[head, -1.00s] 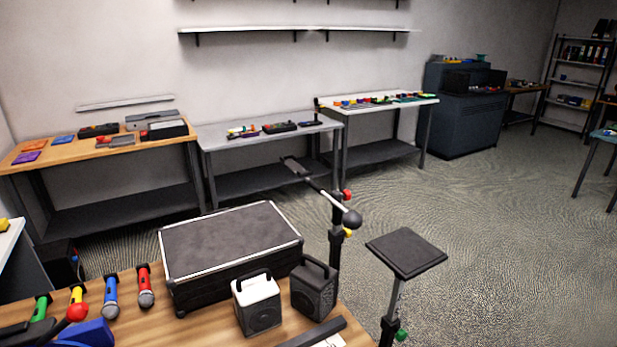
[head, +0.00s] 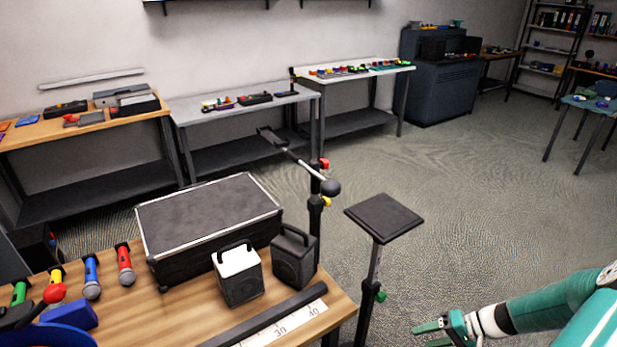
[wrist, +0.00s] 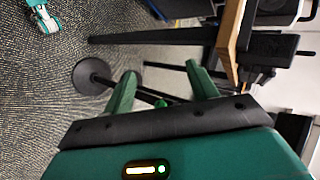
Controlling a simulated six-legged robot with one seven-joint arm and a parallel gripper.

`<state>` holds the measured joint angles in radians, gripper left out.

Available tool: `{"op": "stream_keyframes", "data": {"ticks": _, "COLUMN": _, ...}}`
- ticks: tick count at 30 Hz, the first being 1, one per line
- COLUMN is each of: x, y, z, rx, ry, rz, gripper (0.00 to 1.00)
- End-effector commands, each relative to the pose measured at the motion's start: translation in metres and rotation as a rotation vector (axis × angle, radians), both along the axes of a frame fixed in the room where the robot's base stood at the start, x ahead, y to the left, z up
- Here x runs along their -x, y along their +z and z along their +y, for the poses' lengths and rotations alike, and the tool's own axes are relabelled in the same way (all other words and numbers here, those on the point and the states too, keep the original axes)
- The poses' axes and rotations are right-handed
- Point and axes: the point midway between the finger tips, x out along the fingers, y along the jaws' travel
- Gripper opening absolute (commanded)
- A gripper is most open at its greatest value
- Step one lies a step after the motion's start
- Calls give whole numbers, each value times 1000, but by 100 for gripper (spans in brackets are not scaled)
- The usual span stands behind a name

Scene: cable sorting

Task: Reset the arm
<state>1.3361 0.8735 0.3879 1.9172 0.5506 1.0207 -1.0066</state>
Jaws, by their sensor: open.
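My gripper (head: 432,334) shows at the bottom right of the head view, at the end of my green arm, over the grey floor to the right of the wooden table. In the wrist view my gripper (wrist: 160,88) has its two green fingers spread wide apart, with nothing between them. Past the fingers the wrist view shows a dark stand with a round base (wrist: 94,76) on the carpet. The gripper touches nothing that I can see.
A wooden table (head: 190,325) at lower left carries a black case (head: 205,218), a white speaker (head: 238,274), a dark speaker (head: 294,254) and several coloured microphones. A stand with a square top (head: 383,217) is between table and arm. Open floor (head: 480,210) lies beyond.

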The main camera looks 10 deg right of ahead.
Motion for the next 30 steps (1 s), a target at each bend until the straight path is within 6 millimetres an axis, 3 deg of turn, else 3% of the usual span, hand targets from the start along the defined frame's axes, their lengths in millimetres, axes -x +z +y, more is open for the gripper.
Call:
{"op": "stream_keyframes", "data": {"ticks": 6, "x": -16, "y": 59, "z": 36, "rx": 189, "ry": 143, "rz": 121, "gripper": 58}}
{"op": "stream_keyframes", "data": {"ticks": 16, "x": -26, "y": 147, "z": 99, "rx": 488, "ry": 261, "rz": 204, "gripper": 58}}
{"op": "stream_keyframes", "data": {"ticks": 23, "x": -20, "y": 207, "z": 148, "rx": 687, "ry": 286, "rz": 180, "gripper": 58}}
{"op": "stream_keyframes", "data": {"ticks": 30, "x": 0, "y": 263, "z": 197, "rx": 855, "ry": 272, "rz": 87, "gripper": 58}}
